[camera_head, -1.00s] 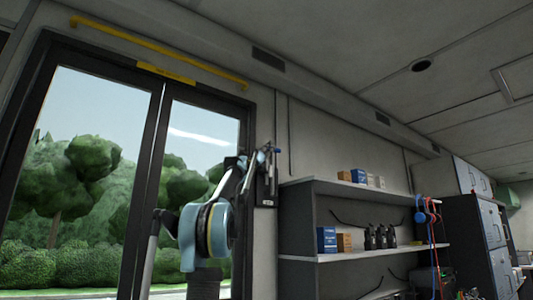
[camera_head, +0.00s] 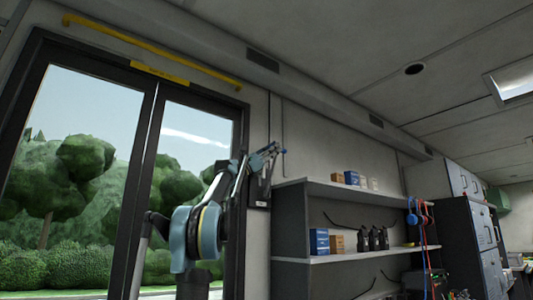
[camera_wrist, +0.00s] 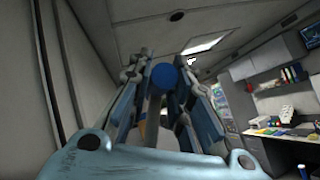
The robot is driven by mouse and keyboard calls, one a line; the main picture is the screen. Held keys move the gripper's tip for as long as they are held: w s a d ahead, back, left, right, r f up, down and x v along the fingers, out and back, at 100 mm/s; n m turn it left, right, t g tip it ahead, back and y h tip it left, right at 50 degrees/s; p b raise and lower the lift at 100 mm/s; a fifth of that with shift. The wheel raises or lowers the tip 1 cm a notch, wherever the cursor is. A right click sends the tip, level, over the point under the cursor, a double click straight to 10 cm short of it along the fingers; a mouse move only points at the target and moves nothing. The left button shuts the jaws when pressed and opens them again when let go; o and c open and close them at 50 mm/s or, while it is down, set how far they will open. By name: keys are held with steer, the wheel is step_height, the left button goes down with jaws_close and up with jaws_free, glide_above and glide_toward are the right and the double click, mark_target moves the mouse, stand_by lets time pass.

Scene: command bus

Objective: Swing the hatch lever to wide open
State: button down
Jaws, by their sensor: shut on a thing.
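The hatch lever's blue round knob (camera_head: 284,151) shows just beyond my gripper (camera_head: 270,156), right of the door frame. In the wrist view the knob (camera_wrist: 164,76) sits between the far ends of my gripper's fingers (camera_wrist: 163,88). The fingers are closed around the lever near the knob. A greyish bar runs below the knob between the fingers. A dark wall mount (camera_head: 258,192) is below my gripper, and the lever's lower part is largely hidden by my gripper and arm.
Glass double doors (camera_head: 95,160) stand at left, with a yellow rail (camera_head: 150,50) above. A shelf unit (camera_head: 345,190) with small boxes and dark items is close on the right. A desk (camera_wrist: 285,135) shows in the wrist view.

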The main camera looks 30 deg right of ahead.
steer(key=s+f, duration=1.1)
steer(key=f, duration=0.1)
steer(key=shift+s+d+f, duration=0.2)
steer(key=shift+s+f, duration=0.1)
steer(key=shift+f, duration=0.1)
steer(key=c, duration=1.6)
jaws_free()
steer(key=shift+o, duration=0.7)
steer(key=shift+w+d, duration=0.15)
steer(key=shift+f, duration=0.1)
